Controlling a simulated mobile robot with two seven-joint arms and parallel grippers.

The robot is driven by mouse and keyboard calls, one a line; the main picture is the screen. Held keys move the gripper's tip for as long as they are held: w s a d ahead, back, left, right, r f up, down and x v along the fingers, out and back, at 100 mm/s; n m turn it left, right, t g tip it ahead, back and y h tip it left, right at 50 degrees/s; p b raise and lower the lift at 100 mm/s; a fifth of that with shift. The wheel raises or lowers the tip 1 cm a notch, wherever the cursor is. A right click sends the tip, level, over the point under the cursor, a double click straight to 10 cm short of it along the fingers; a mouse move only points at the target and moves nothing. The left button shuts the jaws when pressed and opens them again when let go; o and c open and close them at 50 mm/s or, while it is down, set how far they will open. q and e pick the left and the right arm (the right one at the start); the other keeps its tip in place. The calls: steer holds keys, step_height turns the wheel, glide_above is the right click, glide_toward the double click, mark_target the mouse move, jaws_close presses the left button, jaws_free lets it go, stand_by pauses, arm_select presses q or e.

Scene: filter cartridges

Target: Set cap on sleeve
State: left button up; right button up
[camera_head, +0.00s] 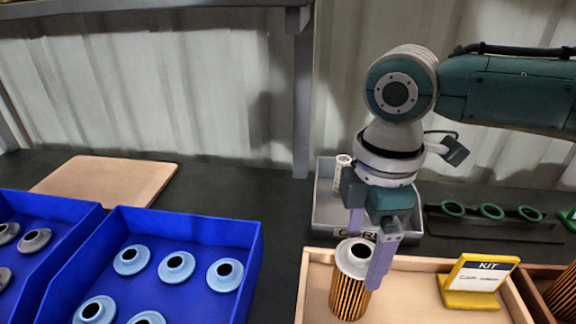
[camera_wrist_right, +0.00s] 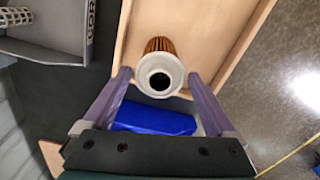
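A filter sleeve (camera_head: 349,297) with orange and black pleats stands upright in the wooden tray. A pale cap (camera_head: 355,257) with a dark centre hole sits on its top end. In the right wrist view the cap (camera_wrist_right: 159,75) faces the camera, with the sleeve (camera_wrist_right: 160,45) behind it. My right gripper (camera_head: 367,258) is open, with one finger on each side of the cap. In the right wrist view the gripper (camera_wrist_right: 158,74) shows gaps between both fingers and the cap. One finger partly hides the cap and sleeve in the head view. My left gripper is out of view.
A blue bin (camera_head: 245,262) holds several pale blue caps; another blue bin (camera_head: 75,215) holds grey ones. The wooden tray (camera_head: 425,263) also holds a yellow KIT sign (camera_head: 475,282). Behind are a grey bin (camera_head: 325,205) and green rings (camera_head: 491,211). A board (camera_head: 110,180) lies back left.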

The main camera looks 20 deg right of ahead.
steer(key=shift+o, duration=0.4)
step_height(320, 180, up, 10)
steer(key=p, duration=0.1)
stand_by(0.4)
